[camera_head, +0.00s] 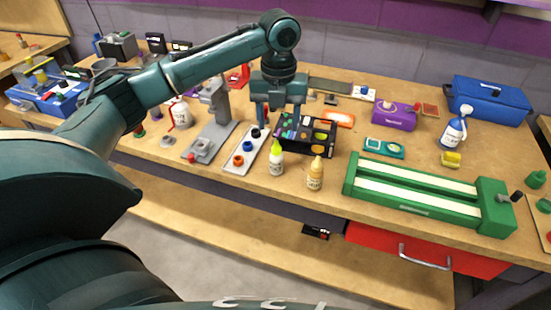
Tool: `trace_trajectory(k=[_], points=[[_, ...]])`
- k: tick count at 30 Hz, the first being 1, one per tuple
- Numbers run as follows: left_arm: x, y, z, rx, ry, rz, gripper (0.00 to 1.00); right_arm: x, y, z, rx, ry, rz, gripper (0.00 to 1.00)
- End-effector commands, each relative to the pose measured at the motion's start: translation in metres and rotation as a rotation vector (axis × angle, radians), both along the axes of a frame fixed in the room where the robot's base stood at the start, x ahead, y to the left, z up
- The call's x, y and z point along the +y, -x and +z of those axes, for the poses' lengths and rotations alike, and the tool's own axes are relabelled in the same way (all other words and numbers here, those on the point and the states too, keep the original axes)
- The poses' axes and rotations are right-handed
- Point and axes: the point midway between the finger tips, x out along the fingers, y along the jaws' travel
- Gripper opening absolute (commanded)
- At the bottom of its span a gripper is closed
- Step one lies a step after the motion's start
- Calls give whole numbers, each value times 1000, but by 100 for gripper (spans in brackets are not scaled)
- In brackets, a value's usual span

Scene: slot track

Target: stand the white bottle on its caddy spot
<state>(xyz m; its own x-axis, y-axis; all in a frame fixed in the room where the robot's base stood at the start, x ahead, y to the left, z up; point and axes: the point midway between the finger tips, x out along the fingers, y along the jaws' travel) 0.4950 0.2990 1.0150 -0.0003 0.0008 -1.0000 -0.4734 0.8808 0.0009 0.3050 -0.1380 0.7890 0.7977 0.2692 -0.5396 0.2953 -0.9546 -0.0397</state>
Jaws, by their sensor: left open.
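A white bottle with a lime-green tip (277,161) stands upright on the bench, in front of the black compartment box. A black box with colourful compartments (293,146) stands behind the bottle. My left gripper (279,116) points down, open, behind the bottle and above the far end of the strip, by the box's left side. Nothing shows between its fingers. My right gripper is out of view.
A yellowish bottle (315,174) stands right of the white one. A green two-rail fixture (420,205) fills the front right. A grey stand (217,128) and a white bottle with red (181,113) are left.

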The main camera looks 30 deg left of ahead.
Motion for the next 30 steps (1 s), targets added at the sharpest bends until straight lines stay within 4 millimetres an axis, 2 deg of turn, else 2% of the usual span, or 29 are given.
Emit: trace_trajectory(k=[3, 11, 19, 23, 29, 30], points=[[1, 1, -21, 3, 1, 1, 57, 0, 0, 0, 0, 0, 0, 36], [2, 0, -40, 2, -1, 1, 57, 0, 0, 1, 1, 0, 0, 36], [5, -1, -79, 1, 0, 1, 57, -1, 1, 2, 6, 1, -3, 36], [5, -1, -86, 0, -1, 0, 57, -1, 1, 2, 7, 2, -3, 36], [5, -1, -86, -1, 0, 0, 57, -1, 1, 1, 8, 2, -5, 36], [5, -1, -86, -1, 0, 0, 53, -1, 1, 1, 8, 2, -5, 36]])
